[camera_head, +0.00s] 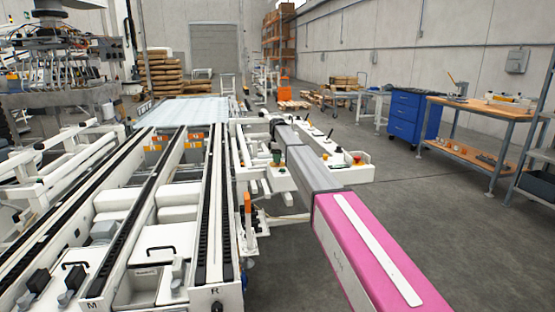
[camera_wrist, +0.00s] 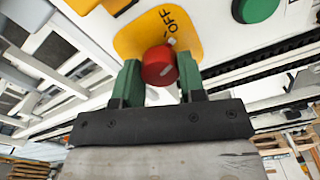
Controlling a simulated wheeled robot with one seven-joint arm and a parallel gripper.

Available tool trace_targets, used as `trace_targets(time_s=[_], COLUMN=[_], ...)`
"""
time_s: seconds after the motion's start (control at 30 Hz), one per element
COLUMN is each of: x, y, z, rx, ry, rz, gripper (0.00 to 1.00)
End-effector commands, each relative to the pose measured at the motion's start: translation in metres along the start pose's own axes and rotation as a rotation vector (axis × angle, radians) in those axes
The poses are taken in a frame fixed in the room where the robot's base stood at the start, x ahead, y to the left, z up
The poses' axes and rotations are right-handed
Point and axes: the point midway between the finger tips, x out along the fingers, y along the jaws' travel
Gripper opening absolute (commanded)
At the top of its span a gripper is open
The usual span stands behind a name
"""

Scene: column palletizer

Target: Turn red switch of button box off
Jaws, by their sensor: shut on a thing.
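In the wrist view, the red switch (camera_wrist: 158,66) sits on a yellow plate (camera_wrist: 132,42) with the word OFF printed beside it. My gripper (camera_wrist: 160,72) has its two green fingers on either side of the red switch, shut on it. The plate is on the white button box (camera_wrist: 216,40), which also carries a green button (camera_wrist: 256,9). In the head view, my arm reaches away from the lower right toward white control boxes beside the conveyor; the gripper's hold on the switch cannot be made out there.
Conveyor rails (camera_head: 213,200) run along the left of my arm. A white box with a red button (camera_head: 357,160) stands right of the arm. A blue drawer cabinet (camera_head: 411,115) and a workbench (camera_head: 485,107) stand farther right. The floor between is clear.

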Motion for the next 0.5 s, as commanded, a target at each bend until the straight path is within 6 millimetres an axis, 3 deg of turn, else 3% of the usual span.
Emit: trace_targets(time_s=[0.5], x=[-0.001], y=[0.0003], z=[-0.0002], rx=[-0.325], ry=[0.001], rz=[0.001], gripper=[0.14])
